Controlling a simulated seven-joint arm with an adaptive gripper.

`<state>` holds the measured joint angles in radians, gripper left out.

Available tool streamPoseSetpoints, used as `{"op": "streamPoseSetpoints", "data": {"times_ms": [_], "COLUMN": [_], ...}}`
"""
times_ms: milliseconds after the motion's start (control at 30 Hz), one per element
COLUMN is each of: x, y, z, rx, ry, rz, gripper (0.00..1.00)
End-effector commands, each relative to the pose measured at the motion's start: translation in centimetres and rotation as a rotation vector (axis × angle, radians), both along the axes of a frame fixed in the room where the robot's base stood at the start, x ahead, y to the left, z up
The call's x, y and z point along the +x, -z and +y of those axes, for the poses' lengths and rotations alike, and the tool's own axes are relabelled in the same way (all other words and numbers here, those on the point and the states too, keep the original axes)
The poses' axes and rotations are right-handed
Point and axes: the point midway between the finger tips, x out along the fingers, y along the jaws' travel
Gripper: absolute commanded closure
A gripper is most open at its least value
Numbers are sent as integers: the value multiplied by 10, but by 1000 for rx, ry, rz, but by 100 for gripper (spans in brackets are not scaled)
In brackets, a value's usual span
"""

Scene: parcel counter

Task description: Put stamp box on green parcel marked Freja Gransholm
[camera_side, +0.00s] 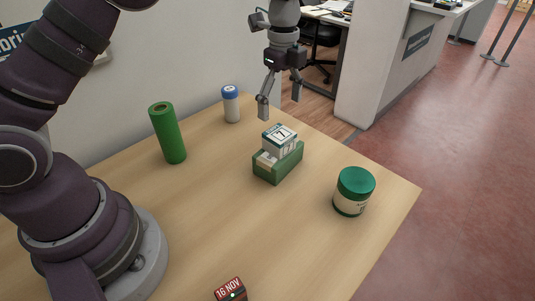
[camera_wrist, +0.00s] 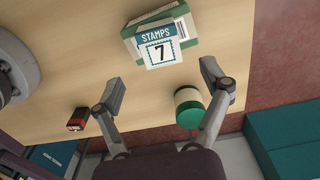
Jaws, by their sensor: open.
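The stamp box (camera_side: 280,137) is a small white box with a teal band and a large 7. It sits on the green parcel (camera_side: 279,171), over its right part in the side view, and looks upright. In the wrist view the stamp box (camera_wrist: 160,49) shows the word STAMPS, and the green parcel (camera_wrist: 190,26) shows behind it. A pale label shows on the parcel beside the box; I cannot read any name on it. My gripper (camera_side: 280,99) is open and empty above the box, clear of it. Its spread fingers also show in the wrist view (camera_wrist: 161,77).
A jar with a green lid (camera_side: 354,191) stands to the right of the parcel. A green tube (camera_side: 167,133) and a blue-capped white bottle (camera_side: 231,104) stand at the back left. A red date block (camera_side: 230,290) lies at the front. The counter (camera_side: 215,210) between them is bare.

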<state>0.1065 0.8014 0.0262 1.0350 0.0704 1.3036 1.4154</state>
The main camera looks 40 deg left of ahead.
Motion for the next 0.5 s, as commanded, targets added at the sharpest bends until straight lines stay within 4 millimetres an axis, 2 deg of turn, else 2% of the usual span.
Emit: {"op": "streamPoseSetpoints", "data": {"times_ms": [33, 100, 367, 500], "x": [2, 1, -1, -17], "y": [-15, -31, -58, -85], "z": [0, 0, 1, 5], "rx": [-2, -1, -2, -22], "ry": [0, 0, -19, -225], "rz": [-8, -6, -6, -72], "gripper": [23, 23, 23, 23]}}
